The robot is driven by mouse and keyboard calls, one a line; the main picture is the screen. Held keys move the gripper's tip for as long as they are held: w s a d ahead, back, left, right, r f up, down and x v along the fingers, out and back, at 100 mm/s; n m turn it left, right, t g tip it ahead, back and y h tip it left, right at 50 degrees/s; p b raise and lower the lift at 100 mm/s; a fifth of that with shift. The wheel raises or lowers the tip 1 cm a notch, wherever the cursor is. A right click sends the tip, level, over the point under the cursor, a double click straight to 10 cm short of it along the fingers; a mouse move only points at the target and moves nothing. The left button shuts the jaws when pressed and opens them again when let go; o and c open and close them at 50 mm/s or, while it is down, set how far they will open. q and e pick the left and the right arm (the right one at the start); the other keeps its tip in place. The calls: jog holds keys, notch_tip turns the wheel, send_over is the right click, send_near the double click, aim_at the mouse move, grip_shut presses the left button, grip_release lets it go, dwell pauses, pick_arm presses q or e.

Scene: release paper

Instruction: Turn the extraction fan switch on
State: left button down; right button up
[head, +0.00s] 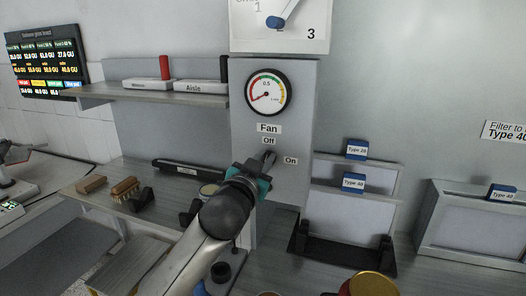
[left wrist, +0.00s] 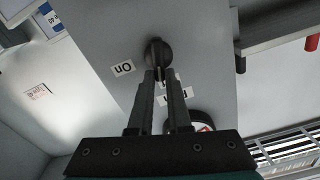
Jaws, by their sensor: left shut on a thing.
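The extraction fan switch (head: 269,156) is a dark rotary knob on a grey panel (head: 297,120), below the "Fan" label (head: 268,128). "Off" (head: 269,140) is above it and "On" (head: 291,160) is to its right. My left gripper (head: 266,162) is at the knob and partly covers it in the head view. In the left wrist view, upside down, the round switch base (left wrist: 159,51) shows just beyond the fingertips (left wrist: 160,76), which are shut on its handle. The handle's exact setting is hard to tell. My right gripper is not in view.
A round gauge (head: 267,92) is above the switch, its needle at the low end. A shelf (head: 150,93) and a bench with brushes (head: 125,188) are to the left. Framed filters (head: 347,214) stand to the right. A gold-topped object (head: 374,285) is at the bottom.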

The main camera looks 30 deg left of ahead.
pick_arm(q)
jog(key=shift+w+d+f+m+p, duration=0.1)
jog(key=shift+d+f+m+p, duration=0.2)
jog(key=shift+m+p, duration=1.65)
jog(key=shift+d+f+m+p, duration=0.25)
jog(key=shift+m+p, duration=0.65)
jog(key=shift+m, duration=2.1)
jog(key=shift+w+d+f+m+p, duration=0.15)
jog(key=shift+f+m+p, duration=0.2)
jog(key=shift+m+p, duration=1.6)
jog(key=shift+s+m+b, duration=0.1)
jog(key=shift+m+b, duration=0.45)
jog(key=shift+m, duration=0.15)
jog(key=c, duration=0.9)
grip_release()
jog(key=shift+f, duration=0.1)
jog(key=shift+o, duration=0.2)
jog(key=shift+s, duration=0.1)
